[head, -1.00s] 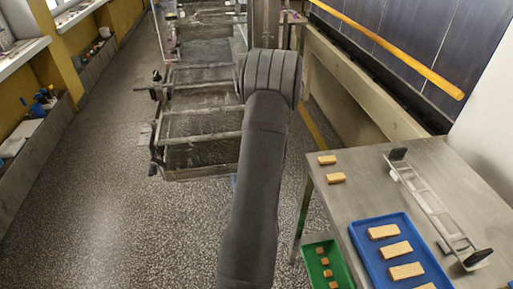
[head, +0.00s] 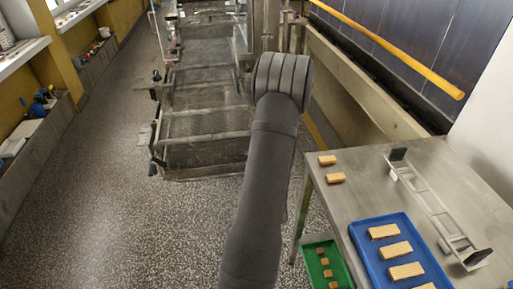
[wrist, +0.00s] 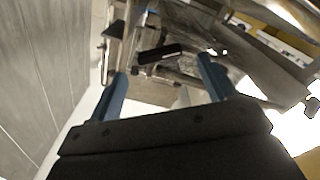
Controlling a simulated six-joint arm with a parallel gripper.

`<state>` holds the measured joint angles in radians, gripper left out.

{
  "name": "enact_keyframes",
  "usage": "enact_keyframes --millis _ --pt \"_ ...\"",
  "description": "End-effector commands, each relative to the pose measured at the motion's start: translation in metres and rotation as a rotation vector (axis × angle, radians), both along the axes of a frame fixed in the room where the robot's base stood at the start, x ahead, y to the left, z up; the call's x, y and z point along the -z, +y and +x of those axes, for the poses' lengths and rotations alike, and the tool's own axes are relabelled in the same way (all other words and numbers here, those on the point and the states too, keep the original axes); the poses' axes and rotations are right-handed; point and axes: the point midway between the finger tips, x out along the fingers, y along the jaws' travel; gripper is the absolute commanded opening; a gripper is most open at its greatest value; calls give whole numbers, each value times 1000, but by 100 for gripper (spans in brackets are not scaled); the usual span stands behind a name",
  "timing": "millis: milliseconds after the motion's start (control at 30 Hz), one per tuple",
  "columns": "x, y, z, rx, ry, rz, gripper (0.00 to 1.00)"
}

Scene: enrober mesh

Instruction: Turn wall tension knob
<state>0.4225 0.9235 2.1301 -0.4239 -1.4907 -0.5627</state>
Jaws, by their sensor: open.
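My gripper (wrist: 163,68) shows in the wrist view as two blue fingers set wide apart, with nothing between them. A black, elongated part (wrist: 160,53) on a metal frame appears beyond the fingertips, apart from them. I cannot tell whether it is the wall tension knob. In the head view the enrober's mesh frame (head: 205,124) stands beyond my arm, with small dark knob-like parts (head: 157,76) along its left side. I cannot pick out the tension knob for certain there. My gripper is hidden behind my arm in the head view.
A metal table (head: 350,185) at right carries a blue tray (head: 372,262) of bars, loose bars (head: 327,160) and a ladder-like rack (head: 430,200). A green tray (head: 313,270) sits lower. A yellow rail (head: 400,52) runs along the right wall. The speckled floor at left is clear.

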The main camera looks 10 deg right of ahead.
Motion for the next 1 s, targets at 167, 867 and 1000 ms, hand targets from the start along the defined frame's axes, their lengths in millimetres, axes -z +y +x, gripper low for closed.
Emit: enact_keyframes --millis 167,867,1000 --pt "0 0 38 -2 -2 -1 76" --pt "0 0 75 1 1 0 65" --pt "0 0 75 1 1 0 37"
